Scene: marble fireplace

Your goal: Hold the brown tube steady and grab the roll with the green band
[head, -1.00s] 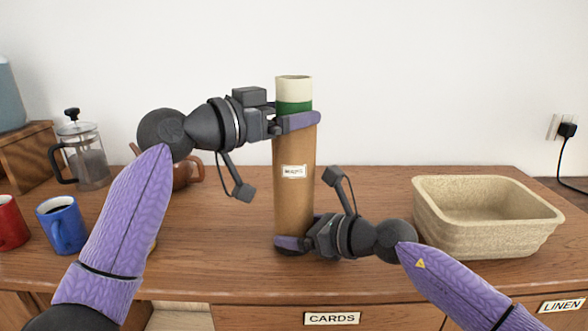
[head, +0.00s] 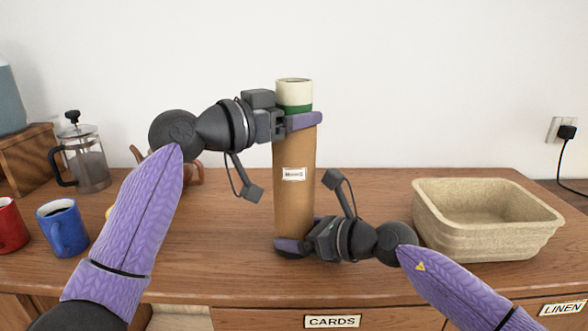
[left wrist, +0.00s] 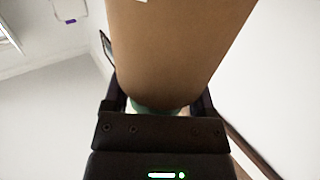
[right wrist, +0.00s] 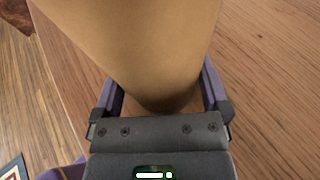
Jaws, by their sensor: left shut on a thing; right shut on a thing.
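The brown tube (head: 294,205) stands upright on the wooden top, with a small white label on its front. The cream roll with the green band (head: 294,95) sticks up out of its top. My left gripper (head: 304,121) is shut on the roll at the green band, just at the tube's mouth. In the left wrist view, green (left wrist: 158,107) shows between the fingers beside the brown tube. My right gripper (head: 292,246) is shut around the tube near its foot. The right wrist view shows the tube (right wrist: 140,50) between its fingers. The roll's lower part is hidden inside the tube.
An empty beige basket (head: 487,235) stands at the right. A blue mug (head: 62,228), a red mug (head: 10,224) and a coffee press (head: 88,155) stand at the left. A brown teapot (head: 190,168) is partly hidden behind my left arm. The air above the tube is clear.

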